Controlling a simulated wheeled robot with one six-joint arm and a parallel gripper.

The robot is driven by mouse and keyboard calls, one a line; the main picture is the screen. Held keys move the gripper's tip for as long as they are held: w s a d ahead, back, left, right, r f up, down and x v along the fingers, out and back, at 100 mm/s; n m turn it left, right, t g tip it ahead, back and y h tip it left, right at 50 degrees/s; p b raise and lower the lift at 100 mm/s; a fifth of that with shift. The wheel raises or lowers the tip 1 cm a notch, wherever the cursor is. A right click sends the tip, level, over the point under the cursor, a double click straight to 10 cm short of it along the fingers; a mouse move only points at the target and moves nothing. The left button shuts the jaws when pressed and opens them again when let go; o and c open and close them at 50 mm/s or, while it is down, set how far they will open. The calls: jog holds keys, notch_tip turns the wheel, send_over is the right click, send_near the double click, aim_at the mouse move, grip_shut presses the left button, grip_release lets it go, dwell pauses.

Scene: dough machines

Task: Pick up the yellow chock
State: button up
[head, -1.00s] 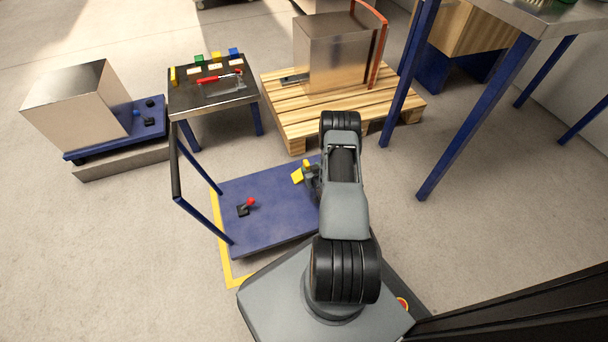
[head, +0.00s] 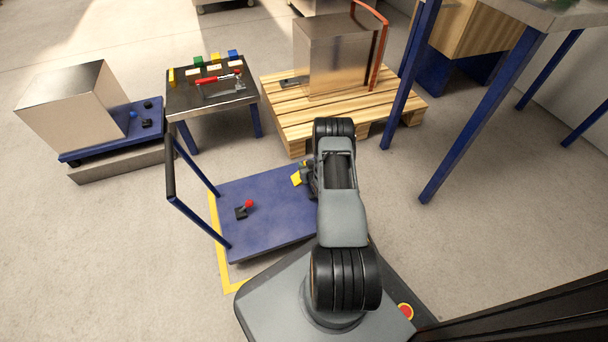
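The yellow chock (head: 296,180) shows as a small yellow piece on the blue deck of the cart (head: 265,226), near the deck's far right part. My gripper (head: 309,178) is right beside it, on its right, small and dark and partly covered by my own arm. I cannot tell whether the fingers touch the chock or are around it, nor whether they are open or shut.
A red-knobbed black piece (head: 244,209) lies on the same deck. The cart's blue push handle (head: 171,170) stands at its left. A small tool table (head: 215,105), a wooden pallet (head: 290,127) with a metal box, and a tall blue-legged table (head: 470,130) stand around.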

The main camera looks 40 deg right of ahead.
grip_shut()
jog(key=shift+r, duration=0.1)
dwell(0.4)
